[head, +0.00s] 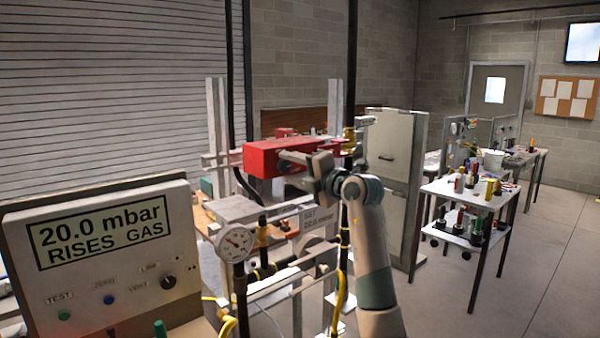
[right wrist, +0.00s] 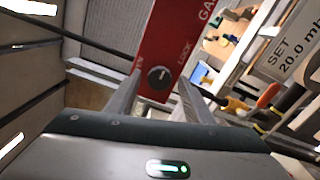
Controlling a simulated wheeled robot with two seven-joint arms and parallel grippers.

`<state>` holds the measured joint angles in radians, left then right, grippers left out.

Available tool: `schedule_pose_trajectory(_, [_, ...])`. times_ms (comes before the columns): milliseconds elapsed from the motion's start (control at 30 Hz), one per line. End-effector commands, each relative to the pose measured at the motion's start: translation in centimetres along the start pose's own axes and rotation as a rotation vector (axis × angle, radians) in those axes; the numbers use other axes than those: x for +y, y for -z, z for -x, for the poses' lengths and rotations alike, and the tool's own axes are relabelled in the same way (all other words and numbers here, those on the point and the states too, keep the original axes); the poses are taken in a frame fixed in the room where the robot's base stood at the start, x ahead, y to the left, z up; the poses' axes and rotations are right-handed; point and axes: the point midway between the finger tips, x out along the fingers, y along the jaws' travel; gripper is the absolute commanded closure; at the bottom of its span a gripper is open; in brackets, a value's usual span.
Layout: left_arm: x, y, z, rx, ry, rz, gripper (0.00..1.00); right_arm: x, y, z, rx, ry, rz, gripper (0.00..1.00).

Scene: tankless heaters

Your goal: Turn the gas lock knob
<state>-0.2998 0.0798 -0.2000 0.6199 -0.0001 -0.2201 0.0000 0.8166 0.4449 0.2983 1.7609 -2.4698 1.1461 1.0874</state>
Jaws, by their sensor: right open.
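The gas lock knob (right wrist: 158,76) is a small dark round knob with a light mark, on the face of a red gas box. The word LOCK is printed beside it. The red box (head: 262,160) is mounted on the frame in the middle of the head view, where the knob is hidden. My right gripper (right wrist: 160,82) is open, with its two fingers on either side of the knob in the right wrist view. I cannot tell whether they touch it. In the head view my right gripper (head: 288,163) is at the red box's near side. My left gripper is not in view.
A panel reading 20.0 mbar (head: 100,240) stands at the lower left. A pressure gauge (head: 235,243), pipes and a set-pressure sign (head: 316,217) are below the red box. A cart with bottles (head: 470,200) stands right, with open floor beyond.

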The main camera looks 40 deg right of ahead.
Motion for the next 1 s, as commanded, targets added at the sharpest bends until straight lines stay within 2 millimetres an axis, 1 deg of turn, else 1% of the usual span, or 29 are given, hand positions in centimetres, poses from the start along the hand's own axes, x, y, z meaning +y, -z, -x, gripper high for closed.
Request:
schedule_pose_trajectory(167, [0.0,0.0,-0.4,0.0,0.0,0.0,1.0,-0.1,0.0,0.8,-0.001,-0.002,0.0,0.52])
schedule_pose_trajectory(267, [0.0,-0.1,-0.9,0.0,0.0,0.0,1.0,-0.2,0.0,1.8,-0.001,-0.001,0.001,0.52])
schedule_pose_trajectory(367, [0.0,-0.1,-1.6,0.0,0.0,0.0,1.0,-0.3,0.0,3.2,-0.002,-0.001,0.004,0.52])
schedule_pose_trajectory(567, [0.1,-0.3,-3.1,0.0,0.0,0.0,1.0,-0.4,0.0,6.9,-0.003,-0.002,0.005,0.52])
schedule_pose_trajectory(800, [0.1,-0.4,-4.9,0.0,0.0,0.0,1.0,-0.4,0.0,11.9,-0.003,-0.001,0.004,0.52])
schedule_pose_trajectory(1000, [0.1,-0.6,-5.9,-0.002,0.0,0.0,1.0,-0.3,0.0,15.3,-0.002,0.0,0.003,0.52])
